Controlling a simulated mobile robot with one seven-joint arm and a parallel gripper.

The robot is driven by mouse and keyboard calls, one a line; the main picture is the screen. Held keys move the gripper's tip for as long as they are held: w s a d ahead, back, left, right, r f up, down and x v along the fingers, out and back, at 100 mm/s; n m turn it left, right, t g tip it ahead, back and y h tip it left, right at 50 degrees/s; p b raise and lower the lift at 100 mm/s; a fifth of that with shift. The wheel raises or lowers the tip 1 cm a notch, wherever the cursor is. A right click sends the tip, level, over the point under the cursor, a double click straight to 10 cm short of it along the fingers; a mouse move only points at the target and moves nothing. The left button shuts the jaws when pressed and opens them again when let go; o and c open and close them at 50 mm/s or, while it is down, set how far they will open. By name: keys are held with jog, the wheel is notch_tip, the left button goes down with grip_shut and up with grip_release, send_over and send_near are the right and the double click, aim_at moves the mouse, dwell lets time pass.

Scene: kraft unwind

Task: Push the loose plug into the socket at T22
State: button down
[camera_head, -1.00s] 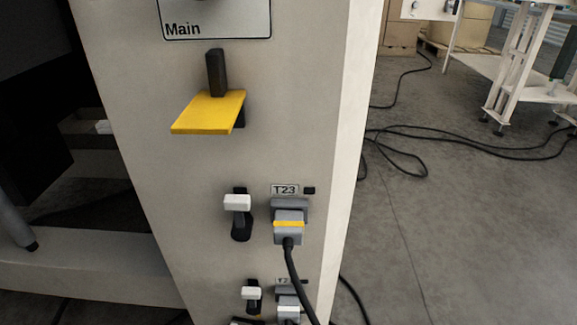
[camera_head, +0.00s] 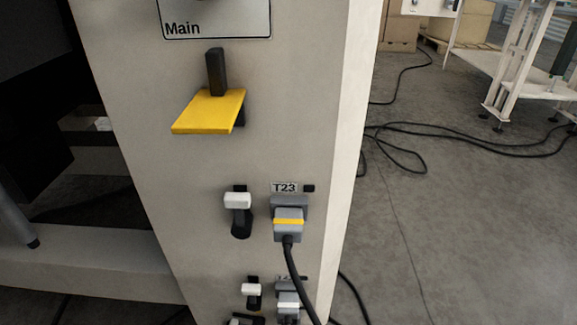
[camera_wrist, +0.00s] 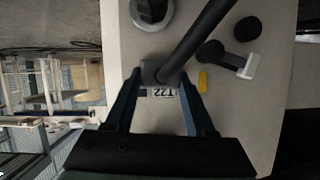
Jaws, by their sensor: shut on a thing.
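In the wrist view, my gripper (camera_wrist: 160,75) reaches to the light panel, one dark blue finger on each side of the T22 label (camera_wrist: 160,92). A small grey plug body (camera_wrist: 150,71) lies between the fingertips, with a thick black cable (camera_wrist: 200,35) running from it to the upper right. The fingers are shut on it. I cannot tell how far it sits in the T22 socket, which the plug and fingers hide. In the head view, the T22 place (camera_head: 287,300) is at the bottom edge, below T23, with grey and white parts partly cut off.
A grey plug with a yellow band (camera_head: 289,222) sits in the T23 socket, its cable hanging down past T22. A white-tipped switch (camera_head: 238,201) is left of it, another (camera_head: 251,290) below. A yellow plate (camera_head: 209,112) juts out above. Cables (camera_head: 450,140) lie on the floor.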

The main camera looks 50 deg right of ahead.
jog(key=shift+w+d+p, duration=0.4)
jog(key=shift+w+d, duration=0.05)
jog(key=shift+d, duration=0.05)
dwell(1.4)
jog(key=shift+c, duration=0.9)
grip_release()
jog(key=shift+s+r, duration=0.1)
jog(key=p+v, duration=0.7)
jog(key=v, duration=0.5)
jog(key=shift+s+a, duration=0.25)
jog(key=shift+a, duration=0.05)
jog(key=shift+r, duration=0.15)
